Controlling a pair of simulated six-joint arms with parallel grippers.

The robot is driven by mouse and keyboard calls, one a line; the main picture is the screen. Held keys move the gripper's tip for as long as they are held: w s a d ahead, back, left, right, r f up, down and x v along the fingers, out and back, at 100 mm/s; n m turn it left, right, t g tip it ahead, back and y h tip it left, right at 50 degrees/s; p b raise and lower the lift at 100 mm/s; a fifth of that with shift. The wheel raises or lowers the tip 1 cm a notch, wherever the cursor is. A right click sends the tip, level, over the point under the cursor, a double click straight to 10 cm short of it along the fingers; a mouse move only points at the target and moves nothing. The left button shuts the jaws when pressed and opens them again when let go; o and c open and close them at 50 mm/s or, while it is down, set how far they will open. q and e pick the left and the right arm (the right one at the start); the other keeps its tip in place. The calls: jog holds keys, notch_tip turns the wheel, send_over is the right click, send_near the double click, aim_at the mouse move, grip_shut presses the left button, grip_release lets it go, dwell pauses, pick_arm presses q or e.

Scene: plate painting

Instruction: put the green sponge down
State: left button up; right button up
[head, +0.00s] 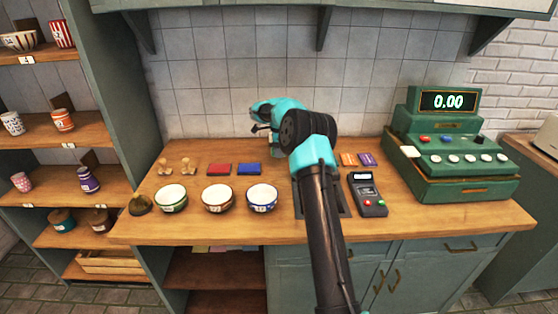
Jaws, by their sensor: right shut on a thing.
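My right gripper (261,128) is above the back middle of the wooden counter (330,226), pointing left. Its wrist and forearm block much of the view around it. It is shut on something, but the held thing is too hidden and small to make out. I do not clearly see a green sponge anywhere. Two small blocks, one orange (348,159) and one purple (366,159), lie on the counter right of my arm. My left gripper is not in view.
Three bowls (217,198) line the front left, with a red pad (219,169), a blue pad (248,168) and two wooden stamps (188,165) behind. A card terminal (367,194) and a green cash register (452,160) stand right. A dark dome-shaped object (140,204) sits front left.

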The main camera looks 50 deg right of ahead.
aim_at(279, 164)
jog(key=shift+f, duration=0.1)
jog(key=shift+f, duration=2.4)
jog(key=shift+f, duration=0.15)
jog(key=o, duration=1)
jog(key=shift+c, duration=0.2)
notch_tip(279, 164, up, 12)
jog(key=shift+r, duration=0.15)
